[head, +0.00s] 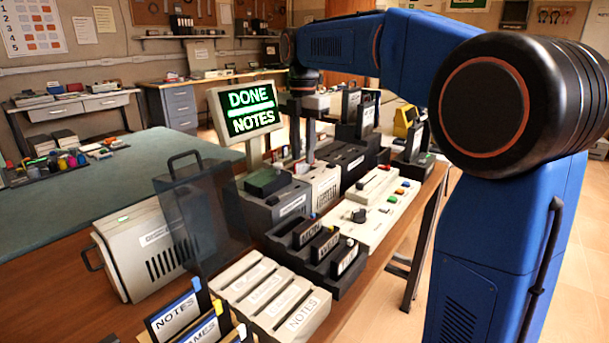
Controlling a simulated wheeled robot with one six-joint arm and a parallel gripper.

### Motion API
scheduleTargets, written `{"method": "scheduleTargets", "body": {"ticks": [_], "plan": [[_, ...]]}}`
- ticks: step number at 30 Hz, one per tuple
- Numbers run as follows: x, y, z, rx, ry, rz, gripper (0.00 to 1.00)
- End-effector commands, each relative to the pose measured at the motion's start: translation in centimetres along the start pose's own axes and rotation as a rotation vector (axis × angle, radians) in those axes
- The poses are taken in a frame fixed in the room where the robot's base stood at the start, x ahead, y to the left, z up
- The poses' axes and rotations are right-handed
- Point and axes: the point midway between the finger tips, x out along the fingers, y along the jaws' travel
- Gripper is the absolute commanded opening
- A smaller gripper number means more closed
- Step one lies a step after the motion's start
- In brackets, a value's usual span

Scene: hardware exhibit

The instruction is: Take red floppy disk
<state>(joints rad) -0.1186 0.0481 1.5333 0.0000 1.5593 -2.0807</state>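I cannot make out a red floppy disk for certain in the head view. Dark disks with white labels stand in a black rack (318,254) at the front centre; their labels are partly readable. My gripper (304,150) points down behind the beige and grey units, just right of the lit screen. Its two fingers look apart, with no object visible between them. The fingertips are partly hidden by the units in front, and its distance from them is unclear.
A screen (250,110) reads "DONE NOTES". A beige labelled tray (272,297) and labelled cards (178,318) are at the front. A panel with coloured buttons (378,208) lies right. A smoky clear panel (200,215) stands left. The green mat (110,190) has free room.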

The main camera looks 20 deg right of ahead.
Motion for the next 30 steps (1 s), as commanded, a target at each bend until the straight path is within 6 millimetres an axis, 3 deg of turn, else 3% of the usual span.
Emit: {"method": "scheduleTargets", "body": {"ticks": [9,17,18,21,30], "plan": [[3.8,0.0,0.0,0.0,0.001,-0.002,0.25],[4.1,0.0,0.0,0.0,0.0,0.0,0.25],[4.1,0.0,0.0,0.0,0.0,-0.001,0.23],[4.1,0.0,0.0,0.0,0.0,-0.001,0.0],[4.1,0.0,0.0,0.0,0.0,-0.001,0.0]]}}
